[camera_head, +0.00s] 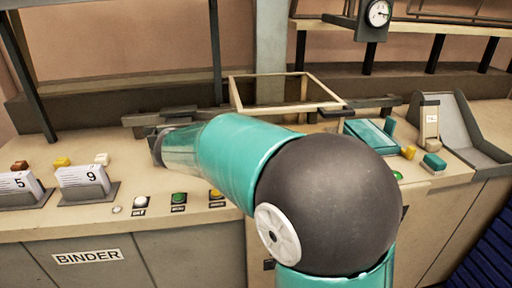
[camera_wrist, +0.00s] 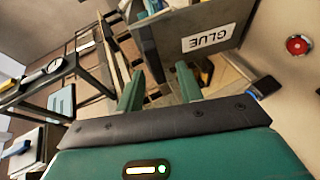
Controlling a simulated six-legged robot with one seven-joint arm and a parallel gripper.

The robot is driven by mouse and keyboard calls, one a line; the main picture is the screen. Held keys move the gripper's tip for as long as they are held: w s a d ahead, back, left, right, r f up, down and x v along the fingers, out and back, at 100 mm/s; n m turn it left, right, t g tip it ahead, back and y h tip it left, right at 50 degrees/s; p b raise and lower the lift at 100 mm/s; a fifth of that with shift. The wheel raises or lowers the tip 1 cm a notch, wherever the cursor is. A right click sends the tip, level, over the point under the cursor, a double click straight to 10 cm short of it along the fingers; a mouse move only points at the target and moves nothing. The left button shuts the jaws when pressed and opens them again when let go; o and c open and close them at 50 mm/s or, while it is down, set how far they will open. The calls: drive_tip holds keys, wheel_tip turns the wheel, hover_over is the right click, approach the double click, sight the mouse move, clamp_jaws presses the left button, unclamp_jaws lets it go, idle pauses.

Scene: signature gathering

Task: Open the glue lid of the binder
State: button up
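The binder (camera_head: 185,262) is the pale counter with a BINDER label on its front. In the wrist view, a dark grey panel (camera_wrist: 165,42) bears a white GLUE label (camera_wrist: 206,38), which appears upside down. I cannot tell how far this glue lid is raised. A dark block with a blue edge (camera_wrist: 262,87) is at its right. My gripper (camera_wrist: 159,68) shows two green fingers spread apart with nothing visible between them, just below the panel in the picture. I cannot tell whether a finger touches it. The head view does not show the fingers clearly; my arm covers the middle.
In the head view, number cards (camera_head: 84,180) and small buttons (camera_head: 179,198) sit at the left of the counter. A wooden frame (camera_head: 285,108) rises behind my arm. A teal box (camera_head: 372,140) and a grey tray (camera_head: 470,130) stand right. A red button (camera_wrist: 299,46) shows in the wrist view.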

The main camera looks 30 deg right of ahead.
drive_tip(key=v, duration=1.2)
drive_tip(key=shift+a, duration=0.25)
drive_tip(key=s+f+t+y, duration=0.2)
drive_tip(key=s+f+y, duration=0.3)
drive_tip(key=s, duration=0.5)
drive_tip(key=s+f+t+y, duration=0.1)
drive_tip(key=s+f+y, duration=0.4)
drive_tip(key=s+y, duration=0.4)
drive_tip(key=shift+s+d+t, duration=0.25)
drive_tip(key=shift+s+t, duration=0.15)
drive_tip(key=shift+s, duration=0.35)
